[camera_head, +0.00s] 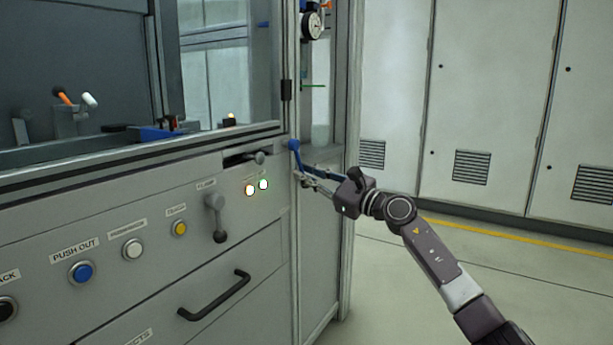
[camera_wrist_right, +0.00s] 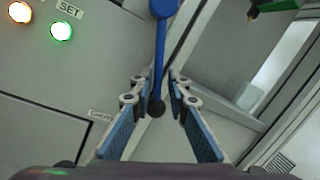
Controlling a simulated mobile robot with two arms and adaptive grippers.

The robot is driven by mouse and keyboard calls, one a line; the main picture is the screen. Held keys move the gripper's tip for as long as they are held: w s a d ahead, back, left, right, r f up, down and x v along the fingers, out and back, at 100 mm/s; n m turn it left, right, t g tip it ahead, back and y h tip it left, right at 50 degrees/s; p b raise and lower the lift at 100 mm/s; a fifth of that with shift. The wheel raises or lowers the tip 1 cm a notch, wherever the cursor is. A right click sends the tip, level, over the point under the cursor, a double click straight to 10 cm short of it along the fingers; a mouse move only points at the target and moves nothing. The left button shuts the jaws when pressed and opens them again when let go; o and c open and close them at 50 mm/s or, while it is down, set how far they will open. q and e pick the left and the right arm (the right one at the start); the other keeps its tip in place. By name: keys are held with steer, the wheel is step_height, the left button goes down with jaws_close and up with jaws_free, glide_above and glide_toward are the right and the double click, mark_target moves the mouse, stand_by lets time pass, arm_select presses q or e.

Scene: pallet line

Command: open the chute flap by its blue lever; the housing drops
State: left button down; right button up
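The blue lever (camera_head: 296,157) with its round blue knob is on the narrow side of the grey machine, by the front corner post. In the right wrist view the lever (camera_wrist_right: 160,50) runs from the knob at the top edge down to a dark round pivot (camera_wrist_right: 156,108). My right gripper (camera_head: 304,178) is at the lower part of the lever. In the wrist view its blue-padded fingers (camera_wrist_right: 161,82) stand apart on either side of the lever, with gaps showing. My left gripper is out of view. I cannot make out the flap or the housing for certain.
The machine front has a push-out button (camera_head: 82,272), a grey lever handle (camera_head: 216,218) and a black drawer handle (camera_head: 214,296). Two lit lamps (camera_head: 256,187) sit near the corner. Grey cabinets (camera_head: 490,90) stand behind, with open floor (camera_head: 450,270) at the right.

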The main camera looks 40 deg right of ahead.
steer(key=shift+o, duration=0.6)
steer(key=shift+f, duration=0.1)
steer(key=v, duration=1.2)
steer(key=shift+s+d, duration=0.1)
stand_by(0.3)
